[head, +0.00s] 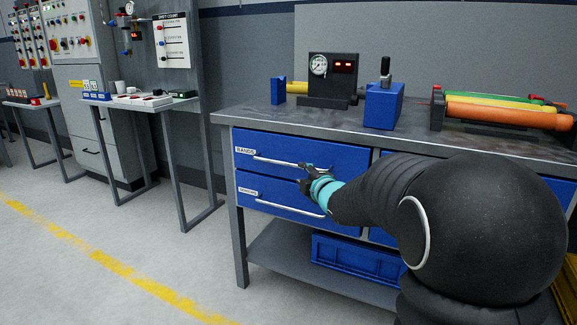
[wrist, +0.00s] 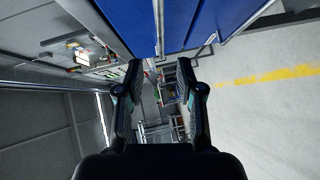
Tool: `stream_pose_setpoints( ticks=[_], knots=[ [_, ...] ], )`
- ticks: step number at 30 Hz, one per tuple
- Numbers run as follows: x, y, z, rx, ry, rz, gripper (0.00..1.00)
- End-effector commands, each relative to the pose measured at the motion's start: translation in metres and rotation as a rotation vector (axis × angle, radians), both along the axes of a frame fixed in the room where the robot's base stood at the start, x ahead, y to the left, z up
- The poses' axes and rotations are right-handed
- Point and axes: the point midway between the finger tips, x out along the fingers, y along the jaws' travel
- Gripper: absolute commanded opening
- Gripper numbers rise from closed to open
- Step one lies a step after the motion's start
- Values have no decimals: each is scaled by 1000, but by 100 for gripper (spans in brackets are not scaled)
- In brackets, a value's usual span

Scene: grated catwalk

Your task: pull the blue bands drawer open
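The blue drawer labelled BANDS (head: 250,148) is the upper left drawer of the workbench. Its front looks flush with the drawer below, so it appears shut. Its long pale bar handle (head: 275,161) runs across the front; my gripper hides or overlaps its right end. My gripper (head: 305,170) is in front of that end, with the arm reaching in from the right. In the wrist view my gripper (wrist: 158,78) has its fingers spread with a clear gap. A pale bar, apparently the BANDS handle (wrist: 158,25), lines up with this gap. Contact cannot be told.
A second blue drawer (head: 275,193) with a bar handle lies just below. A blue crate (head: 355,258) sits on the lower shelf. The benchtop (head: 270,118) holds a gauge box (head: 330,80), a blue block (head: 383,105) and coloured cylinders. Floor in front is clear.

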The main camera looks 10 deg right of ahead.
Motion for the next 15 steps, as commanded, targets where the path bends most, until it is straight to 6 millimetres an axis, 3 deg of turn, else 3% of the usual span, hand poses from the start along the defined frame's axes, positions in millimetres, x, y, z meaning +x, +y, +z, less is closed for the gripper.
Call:
stream_pose_setpoints(
  ticks=[15],
  knots=[
    [87, 15, -13, 0, 3, -1, 37]
  ],
)
